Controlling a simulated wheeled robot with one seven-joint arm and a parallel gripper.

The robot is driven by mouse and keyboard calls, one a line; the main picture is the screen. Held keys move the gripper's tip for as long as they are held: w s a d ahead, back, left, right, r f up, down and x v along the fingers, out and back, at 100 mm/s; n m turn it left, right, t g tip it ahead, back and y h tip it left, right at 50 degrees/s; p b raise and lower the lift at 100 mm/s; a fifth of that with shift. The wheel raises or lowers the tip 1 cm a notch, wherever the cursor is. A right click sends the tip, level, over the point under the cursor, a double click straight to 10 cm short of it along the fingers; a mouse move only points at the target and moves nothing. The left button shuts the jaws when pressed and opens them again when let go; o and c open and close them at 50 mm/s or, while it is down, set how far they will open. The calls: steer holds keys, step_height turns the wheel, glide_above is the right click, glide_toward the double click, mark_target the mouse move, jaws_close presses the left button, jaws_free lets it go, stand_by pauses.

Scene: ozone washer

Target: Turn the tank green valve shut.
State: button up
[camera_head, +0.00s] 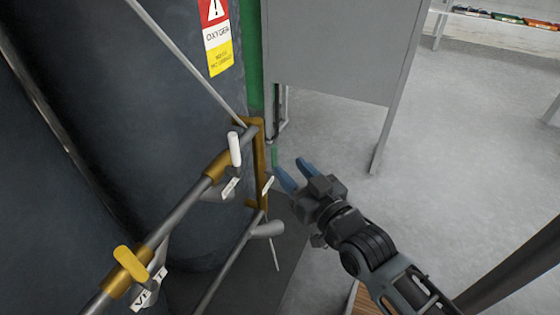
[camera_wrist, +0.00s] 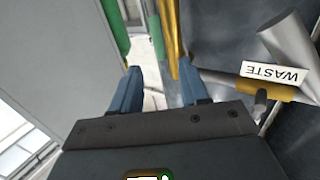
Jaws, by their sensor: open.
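A small green handle (camera_head: 275,157), apparently the tank green valve, stands just left of my fingertips in the head view, near the brass pipe. In the wrist view a slim green bar (camera_wrist: 155,36), likely the same handle, shows beyond the gap between the fingers, beside the brass pipe (camera_wrist: 171,38). My gripper (camera_head: 292,169) is open, with its two blue fingers apart and nothing between them. It also shows in the wrist view (camera_wrist: 159,76). I cannot tell whether a finger touches the handle. The handle's base is hidden or too small to make out.
The dark tank (camera_head: 170,100) with an oxygen warning label (camera_head: 215,37) fills the left. Pipes with a white handle (camera_head: 235,149), a yellow handle (camera_head: 131,264) and a grey handle (camera_head: 267,229) lie beside my gripper. A grey panel (camera_head: 335,50) stands behind. Floor is clear at right.

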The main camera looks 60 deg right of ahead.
mark_target(276, 154)
steer(key=shift+b+x, duration=0.6)
steer(key=shift+x, duration=2.2)
steer(key=shift+c, duration=0.3)
jaws_close()
